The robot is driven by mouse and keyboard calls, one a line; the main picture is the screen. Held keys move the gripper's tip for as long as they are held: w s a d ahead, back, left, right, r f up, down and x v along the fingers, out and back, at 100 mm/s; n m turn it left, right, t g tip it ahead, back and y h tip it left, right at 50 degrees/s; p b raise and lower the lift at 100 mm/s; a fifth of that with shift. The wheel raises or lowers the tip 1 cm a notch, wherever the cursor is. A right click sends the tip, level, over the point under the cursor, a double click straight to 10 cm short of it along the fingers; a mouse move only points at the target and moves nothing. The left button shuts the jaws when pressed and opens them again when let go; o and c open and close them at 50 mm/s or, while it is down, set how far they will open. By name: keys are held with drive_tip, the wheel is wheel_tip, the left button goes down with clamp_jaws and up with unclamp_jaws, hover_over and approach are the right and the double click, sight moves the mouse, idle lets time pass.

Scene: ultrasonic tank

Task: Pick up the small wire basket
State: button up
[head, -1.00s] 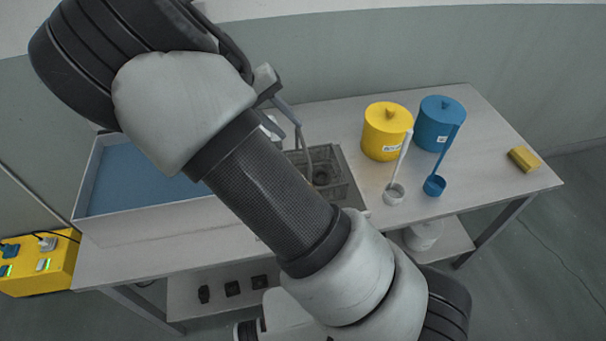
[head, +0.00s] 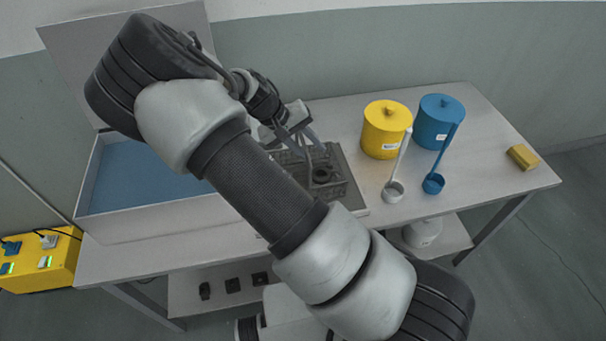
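The small wire basket (head: 343,190) is a dark mesh box on a grey tray (head: 357,206) at the middle of the table. A thin upright handle rises from it, and dark round parts sit inside. My arm hides its left and front portion. My gripper (head: 308,147) is over the basket at the top of the handle, fingers pointing down and apart. The handle top appears between or just behind the fingers; I cannot tell whether they touch it. The basket rests on the tray.
The open tank (head: 150,228) with blue liquid stands left, its lid (head: 75,65) raised. Right are a yellow pot (head: 383,140), a blue pot (head: 436,128), a white ladle (head: 394,192), a blue ladle (head: 434,184) and a yellow block (head: 523,157). The table's right front is clear.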

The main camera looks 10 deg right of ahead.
clamp_jaws()
